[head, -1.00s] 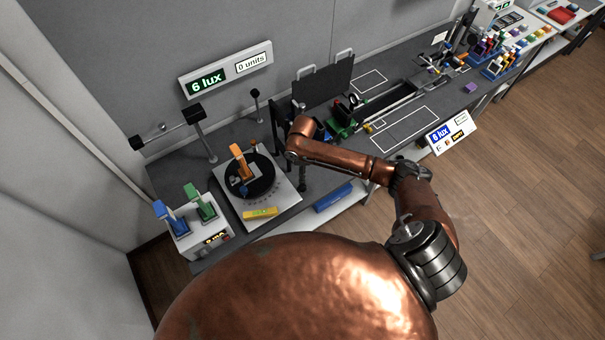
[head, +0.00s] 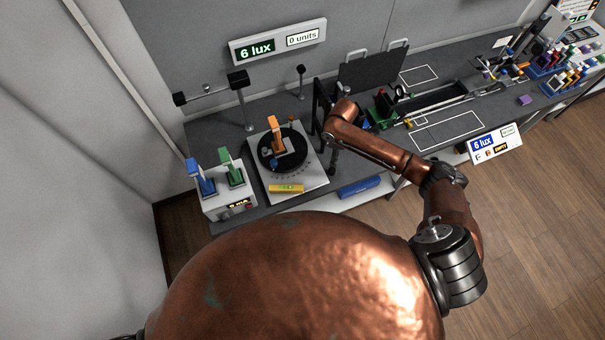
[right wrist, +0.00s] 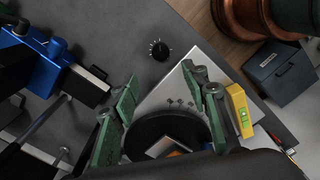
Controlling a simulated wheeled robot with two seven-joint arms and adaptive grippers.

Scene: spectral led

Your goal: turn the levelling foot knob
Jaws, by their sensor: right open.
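A black round knob (right wrist: 160,48) with white tick marks around it sits on the grey bench top in the right wrist view. I take it to be the levelling foot knob; I cannot make it out in the head view. My right gripper (right wrist: 159,78) is open, with its green fingers spread and nothing between the tips. The knob appears beyond the fingertips, apart from them. In the head view my right gripper (head: 333,155) hangs beside the turntable plate, small and dark. A yellow spirit level (head: 286,188) lies on the plate's front edge; it also shows in the right wrist view (right wrist: 239,112). My left gripper is not in view.
The white plate (head: 315,178) carries a black turntable (head: 268,160) with an orange block (head: 275,133). A box with blue and green levers (head: 212,203) stands left of it. A blue device (right wrist: 32,62) lies left of the knob. Bare bench surrounds the knob.

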